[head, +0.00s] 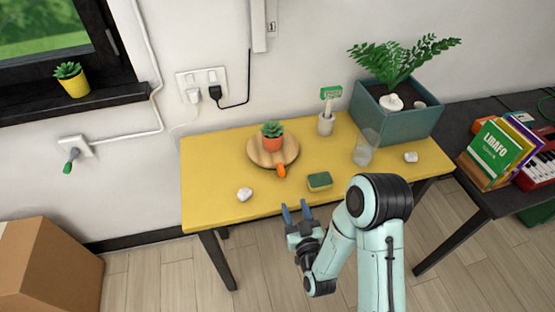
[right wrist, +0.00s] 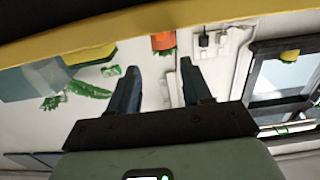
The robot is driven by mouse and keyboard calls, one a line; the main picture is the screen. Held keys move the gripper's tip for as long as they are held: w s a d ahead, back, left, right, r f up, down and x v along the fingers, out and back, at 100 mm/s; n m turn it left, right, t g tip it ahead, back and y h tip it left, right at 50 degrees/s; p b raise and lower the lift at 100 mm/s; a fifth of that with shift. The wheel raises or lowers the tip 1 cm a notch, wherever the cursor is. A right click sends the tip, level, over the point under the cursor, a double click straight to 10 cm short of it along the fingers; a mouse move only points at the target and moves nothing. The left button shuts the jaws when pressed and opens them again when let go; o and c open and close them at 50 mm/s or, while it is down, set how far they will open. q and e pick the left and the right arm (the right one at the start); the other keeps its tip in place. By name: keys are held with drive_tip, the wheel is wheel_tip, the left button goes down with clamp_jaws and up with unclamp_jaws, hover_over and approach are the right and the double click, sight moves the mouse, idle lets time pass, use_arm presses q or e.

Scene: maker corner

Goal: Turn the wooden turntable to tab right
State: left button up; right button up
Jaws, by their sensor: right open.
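The round wooden turntable (head: 258,157) lies on the yellow table, left of its middle. Its orange tab (head: 281,170) points toward the table's front edge, slightly to the right. A small succulent in an orange pot (head: 273,144) stands on the turntable; the pot also shows in the right wrist view (right wrist: 163,42). My right gripper (head: 297,211) is at the table's front edge, in front of the tab and apart from it. Its blue fingers are spread and empty, also in the right wrist view (right wrist: 162,80). My left gripper is not in view.
A green and yellow sponge (head: 320,181) lies right of the tab, and a white lump (head: 244,194) lies front left. A clear glass (head: 365,148), a cup with a green label (head: 326,124) and a teal planter (head: 405,122) stand further right. The yellow table (head: 212,178) is clear between tab and gripper.

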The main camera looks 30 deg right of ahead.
sight(283, 174)
drive_tip(key=shift+w+d, duration=0.1)
drive_tip(key=shift+w, duration=0.25)
drive_tip(key=shift+w+b, duration=0.25)
drive_tip(key=shift+b, duration=0.45)
drive_tip(key=shift+w+d+b, duration=0.2)
drive_tip(key=shift+w+b, duration=0.4)
drive_tip(key=shift+b, duration=0.6)
drive_tip(key=p+x, duration=0.1)
drive_tip(key=x, duration=1)
drive_tip(key=shift+d+r+p, duration=0.1)
drive_tip(key=shift+p, duration=0.3)
clamp_jaws()
drive_tip(key=shift+s+d+b, duration=0.1)
drive_tip(key=shift+d+b, duration=0.6)
drive_tip(key=shift+b, duration=0.2)
drive_tip(key=shift+d, duration=0.3)
